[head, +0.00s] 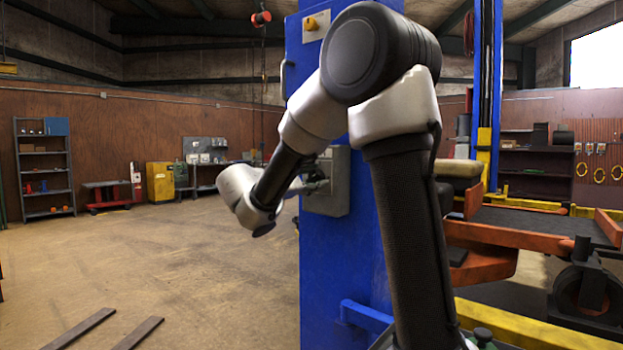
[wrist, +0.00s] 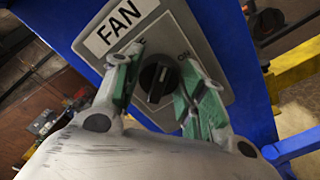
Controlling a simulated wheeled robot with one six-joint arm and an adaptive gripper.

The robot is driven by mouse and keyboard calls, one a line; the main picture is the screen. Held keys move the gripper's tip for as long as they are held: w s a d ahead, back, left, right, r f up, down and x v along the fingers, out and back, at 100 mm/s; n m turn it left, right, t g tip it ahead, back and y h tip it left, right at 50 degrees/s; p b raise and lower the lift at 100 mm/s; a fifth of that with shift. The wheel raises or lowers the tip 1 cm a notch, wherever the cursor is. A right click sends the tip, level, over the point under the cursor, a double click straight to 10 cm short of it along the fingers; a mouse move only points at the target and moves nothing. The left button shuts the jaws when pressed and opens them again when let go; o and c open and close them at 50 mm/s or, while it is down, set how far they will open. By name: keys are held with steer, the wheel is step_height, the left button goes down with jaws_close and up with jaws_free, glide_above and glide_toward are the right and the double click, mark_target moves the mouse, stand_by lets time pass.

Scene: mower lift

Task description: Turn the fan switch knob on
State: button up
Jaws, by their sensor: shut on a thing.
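The fan switch is a black round knob (wrist: 157,79) on a grey box labelled FAN. The box (head: 338,198) is mounted on the blue post. An ON label (wrist: 190,57) shows to the knob's right; the label to its left is mostly hidden by a finger. The knob's grip ridge stands across the dial, slightly tilted in the wrist view; I cannot tell which label it points to. My gripper (wrist: 158,76) has its green-padded fingers on either side of the knob and is shut on it. In the head view, my gripper (head: 318,181) is at the box and hides the knob.
The blue post (head: 335,270) stands close in front of me. A yellow-orange knob (head: 311,24) sits on a plate higher up the post. An orange lift platform (head: 490,240) is at the right. Two flat bars (head: 85,328) lie on the floor at the left; the floor beyond is open.

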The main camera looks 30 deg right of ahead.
steer(key=m, duration=0.3)
steer(key=shift+f+m, duration=0.1)
steer(key=shift+m, duration=0.2)
steer(key=shift+f+m, duration=0.1)
steer(key=shift+m, duration=1.7)
steer(key=o, duration=1)
steer(key=v, duration=1.2)
